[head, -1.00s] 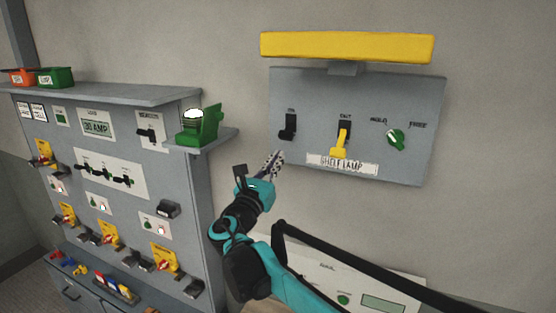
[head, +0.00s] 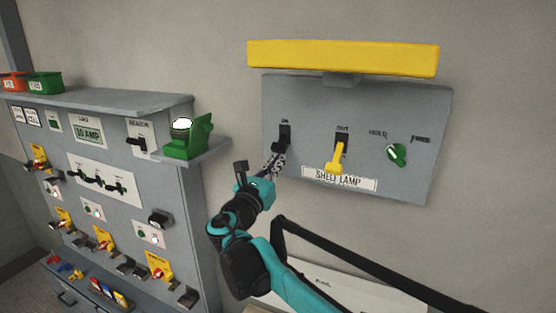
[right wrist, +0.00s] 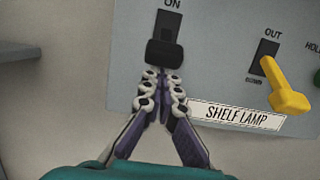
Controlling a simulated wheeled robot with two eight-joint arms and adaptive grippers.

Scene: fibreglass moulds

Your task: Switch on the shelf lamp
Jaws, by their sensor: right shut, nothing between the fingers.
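The shelf lamp panel (head: 375,185) is a grey plate on the wall with a "SHELF LAMP" label (head: 340,178). At its left is a black toggle switch (head: 281,146) under the word "ON"; its lever points down. It also shows in the right wrist view (right wrist: 163,52). A yellow lever (head: 337,157) under "OUT" points down, and a green knob (head: 396,154) is at the right. My right gripper (head: 278,160) is shut and empty, its fingertips (right wrist: 160,72) just below the black lever; whether they touch it I cannot tell. My left gripper is not in view.
A yellow bar (head: 343,58) juts out above the panel. At the left stands a grey control cabinet (head: 190,230) with several switches, and a green device with a white dome (head: 187,138) on its side shelf. Bare wall lies between cabinet and panel.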

